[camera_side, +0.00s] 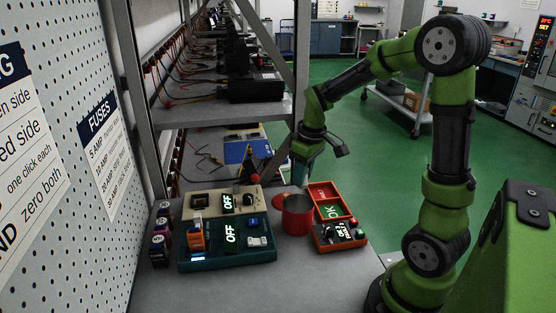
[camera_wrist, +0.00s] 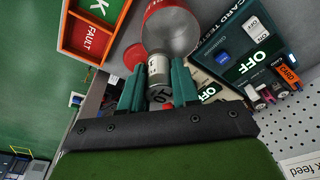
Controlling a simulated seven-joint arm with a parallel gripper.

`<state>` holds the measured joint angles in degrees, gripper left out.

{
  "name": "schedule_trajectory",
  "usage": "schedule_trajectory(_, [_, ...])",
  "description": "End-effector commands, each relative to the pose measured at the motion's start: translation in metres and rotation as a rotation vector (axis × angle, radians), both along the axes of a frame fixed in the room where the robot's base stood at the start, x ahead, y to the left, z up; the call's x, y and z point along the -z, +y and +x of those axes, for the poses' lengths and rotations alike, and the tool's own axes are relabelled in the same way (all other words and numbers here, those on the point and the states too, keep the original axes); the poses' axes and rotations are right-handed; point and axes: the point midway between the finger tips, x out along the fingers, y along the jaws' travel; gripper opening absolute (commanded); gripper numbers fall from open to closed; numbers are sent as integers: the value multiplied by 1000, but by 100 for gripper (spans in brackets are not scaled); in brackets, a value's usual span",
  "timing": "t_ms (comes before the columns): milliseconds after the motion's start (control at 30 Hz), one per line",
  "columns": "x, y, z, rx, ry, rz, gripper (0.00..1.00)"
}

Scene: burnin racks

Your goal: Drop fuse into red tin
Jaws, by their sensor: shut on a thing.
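My gripper (camera_wrist: 158,76) is shut on a pale cylindrical fuse (camera_wrist: 158,68) with a dark end marked 10, held between its two teal fingers. The red tin (camera_wrist: 171,32) is open-topped, and in the wrist view it appears just beyond the fuse. In the side view the red tin (camera_side: 297,217) stands on the bench, and my gripper (camera_side: 300,180) is above it, pointing down. The fuse cannot be made out in the side view. I cannot tell whether it is exactly over the opening.
An orange OK/FAULT tray (camera_side: 318,190) and an orange device (camera_side: 322,241) stand right. A teal card tester (camera_side: 217,259) and a beige unit (camera_side: 190,213) stand left. A shelf post (camera_side: 301,60) rises behind.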

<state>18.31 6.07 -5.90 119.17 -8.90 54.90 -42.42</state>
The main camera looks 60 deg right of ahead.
Motion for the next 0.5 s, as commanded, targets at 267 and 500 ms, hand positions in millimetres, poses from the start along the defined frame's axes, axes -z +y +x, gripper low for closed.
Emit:
schedule_trajectory(267, [13, 0, 0, 1, 0, 0, 0])
schedule_trajectory(500, [13, 0, 0, 1, -1, 0, 35])
